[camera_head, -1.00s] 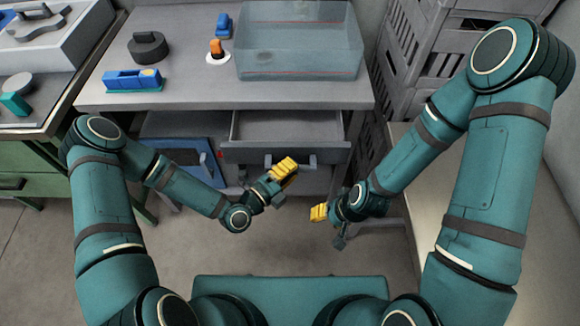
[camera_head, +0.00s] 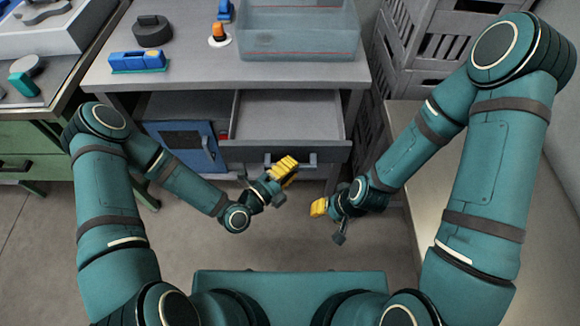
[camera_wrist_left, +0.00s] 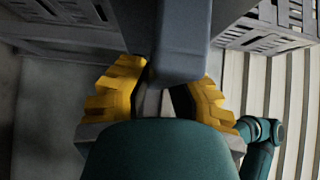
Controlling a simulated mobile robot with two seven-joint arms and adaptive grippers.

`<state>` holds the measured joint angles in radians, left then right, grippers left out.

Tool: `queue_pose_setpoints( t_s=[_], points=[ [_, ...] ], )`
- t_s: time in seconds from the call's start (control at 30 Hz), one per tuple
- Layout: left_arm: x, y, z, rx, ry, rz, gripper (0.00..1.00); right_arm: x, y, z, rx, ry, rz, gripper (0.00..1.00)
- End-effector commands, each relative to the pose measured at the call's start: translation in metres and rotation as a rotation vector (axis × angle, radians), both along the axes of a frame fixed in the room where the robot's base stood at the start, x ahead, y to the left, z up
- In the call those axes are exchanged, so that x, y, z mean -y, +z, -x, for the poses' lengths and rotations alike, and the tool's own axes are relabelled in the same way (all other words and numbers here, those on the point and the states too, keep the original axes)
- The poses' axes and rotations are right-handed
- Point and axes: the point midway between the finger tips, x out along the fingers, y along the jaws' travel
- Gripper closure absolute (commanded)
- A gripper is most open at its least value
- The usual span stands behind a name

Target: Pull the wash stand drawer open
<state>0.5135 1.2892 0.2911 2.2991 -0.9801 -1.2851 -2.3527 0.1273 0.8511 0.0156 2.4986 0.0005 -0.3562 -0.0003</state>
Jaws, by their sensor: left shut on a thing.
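The wash stand drawer (camera_head: 290,118) is grey, pulled out from under the grey bench, and its empty inside shows in the head view. Its front carries a bar handle. My left gripper (camera_head: 284,170) is at the handle, and its yellow fingers are shut on it. In the left wrist view the yellow fingers (camera_wrist_left: 160,95) stand on both sides of the grey handle (camera_wrist_left: 180,50). My right gripper (camera_head: 325,208) hangs in free space to the right, apart from the drawer; its finger gap cannot be made out.
A clear bluish basin (camera_head: 298,30), a dark round weight (camera_head: 152,31) and a blue block tool (camera_head: 138,61) are on the bench top (camera_head: 200,75). A blue cabinet door (camera_head: 186,147) is left of the drawer. Grey crates (camera_head: 430,50) stand at the right. The floor in front is clear.

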Motion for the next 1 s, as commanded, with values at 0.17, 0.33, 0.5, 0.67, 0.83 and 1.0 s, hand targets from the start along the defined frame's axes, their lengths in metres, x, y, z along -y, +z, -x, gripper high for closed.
queue_pose_setpoints(
  t_s=[0.17, 0.33, 0.5, 0.67, 0.83, 1.0],
  points=[
    [0.001, 0.001, 0.001, 0.000, -0.004, 0.001, 0.47, 0.000, 0.000, 0.000, 0.000, 0.000, 0.000, 0.53],
    [0.001, 0.000, 0.000, 0.001, -0.002, 0.001, 0.47, 0.000, 0.000, 0.000, 0.000, 0.000, 0.000, 0.53],
    [-0.002, 0.000, 0.002, 0.000, -0.001, 0.000, 0.47, 0.000, 0.000, 0.000, 0.000, 0.000, 0.000, 0.53],
    [-0.017, 0.000, 0.016, -0.001, 0.000, -0.002, 0.47, 0.000, 0.000, 0.000, 0.000, 0.000, 0.000, 0.53],
    [-0.042, 0.000, 0.041, -0.002, 0.001, -0.001, 0.47, 0.000, 0.000, 0.000, 0.000, 0.000, 0.000, 0.53],
    [-0.064, 0.000, 0.065, -0.002, 0.000, 0.001, 0.47, 0.000, 0.000, 0.000, 0.000, 0.000, 0.000, 0.53]
  ],
)
